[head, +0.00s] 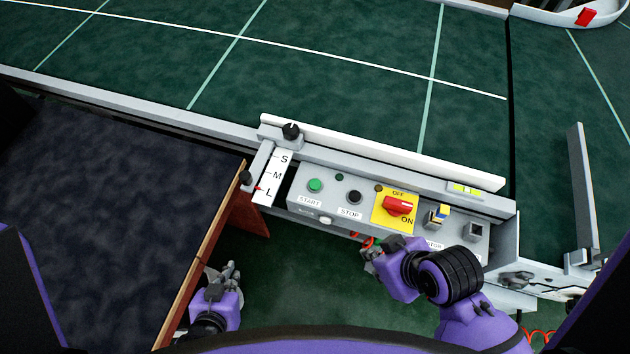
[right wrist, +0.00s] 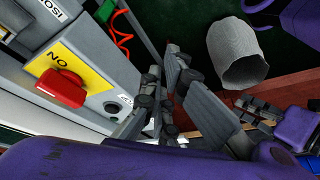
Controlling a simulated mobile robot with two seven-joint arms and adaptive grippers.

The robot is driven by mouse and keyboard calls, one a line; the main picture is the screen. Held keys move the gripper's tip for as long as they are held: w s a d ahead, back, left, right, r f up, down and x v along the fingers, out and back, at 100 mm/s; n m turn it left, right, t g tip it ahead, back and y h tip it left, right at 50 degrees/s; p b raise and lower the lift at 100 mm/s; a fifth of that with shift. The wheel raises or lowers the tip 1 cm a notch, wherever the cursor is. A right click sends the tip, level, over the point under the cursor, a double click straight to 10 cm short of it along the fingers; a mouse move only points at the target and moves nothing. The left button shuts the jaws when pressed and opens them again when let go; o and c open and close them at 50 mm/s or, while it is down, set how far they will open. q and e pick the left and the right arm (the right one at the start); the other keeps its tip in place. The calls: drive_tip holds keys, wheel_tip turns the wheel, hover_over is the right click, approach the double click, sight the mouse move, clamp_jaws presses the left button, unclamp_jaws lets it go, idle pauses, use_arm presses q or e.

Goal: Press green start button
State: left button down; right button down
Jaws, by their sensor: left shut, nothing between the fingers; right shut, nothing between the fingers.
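The green start button (head: 316,185) sits at the left of the grey control panel (head: 330,215), above the START label. A black stop button (head: 354,197) is just right of it, and it also shows in the right wrist view (right wrist: 111,107). My right gripper (head: 369,252) is shut and empty in front of the panel, below the red switch and right of the green button, not touching the button. Its fingers (right wrist: 170,95) fill the middle of the right wrist view. My left gripper (head: 228,271) is shut and empty, low and left of the panel.
A red rotary switch (head: 397,205) on a yellow plate is right of the stop button. The S-M-L slider (head: 273,177) borders the panel on the left. The green conveyor (head: 330,60) lies behind a white rail. A dark table (head: 110,200) is at left. A grey bin (right wrist: 235,45) stands below.

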drive_tip(key=w+a+r+n+g+y, duration=0.1)
drive_tip(key=w+a+r+n+y, duration=0.15)
drive_tip(key=w+a+n, duration=0.35)
drive_tip(key=w+a+r+n+y, duration=0.2)
drive_tip(key=w+a+n+y, duration=0.15)
drive_tip(key=a+n, duration=0.35)
wheel_tip(320, 180, up, 6)
drive_tip(key=n+g, duration=0.1)
drive_tip(key=n, duration=0.5)
hover_over(315, 185)
drive_tip(key=s, duration=0.1)
use_arm(q)
drive_tip(key=shift+s+f, duration=0.1)
drive_tip(key=shift+s, duration=0.25)
use_arm(e)
drive_tip(key=shift+s+a+f, duration=0.15)
drive_tip(key=shift+s+a, duration=0.05)
drive_tip(key=shift+a, duration=0.15)
use_arm(q)
drive_tip(key=shift+w, duration=0.15)
drive_tip(key=shift+w, duration=0.1)
use_arm(e)
drive_tip(key=shift+f, duration=0.1)
